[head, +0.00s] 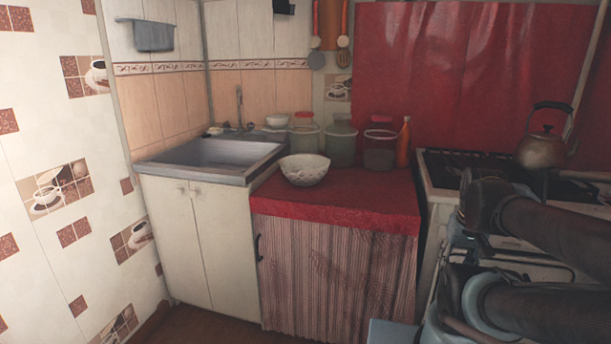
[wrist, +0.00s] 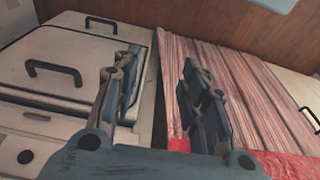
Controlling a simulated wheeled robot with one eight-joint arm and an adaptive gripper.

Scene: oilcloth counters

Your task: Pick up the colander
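The colander (head: 305,170) is a pale, speckled round bowl shape. It stands upright on the red oilcloth counter (head: 345,205), near its left edge beside the sink. My gripper (wrist: 158,62) shows in the wrist view with its two fingers apart and nothing between them. Behind the fingers are pale cabinet fronts and the striped curtain (wrist: 235,75); the colander is not in the wrist view. In the head view my arm is at the right, in front of the stove, well away from the colander. I cannot make out the fingers there.
Several jars, including a red-lidded one (head: 380,145), and an orange bottle (head: 404,143) stand behind the colander. A small white bowl (head: 277,121) is by the sink (head: 225,152). A kettle (head: 541,148) sits on the stove (head: 440,190). The counter right of the colander is clear.

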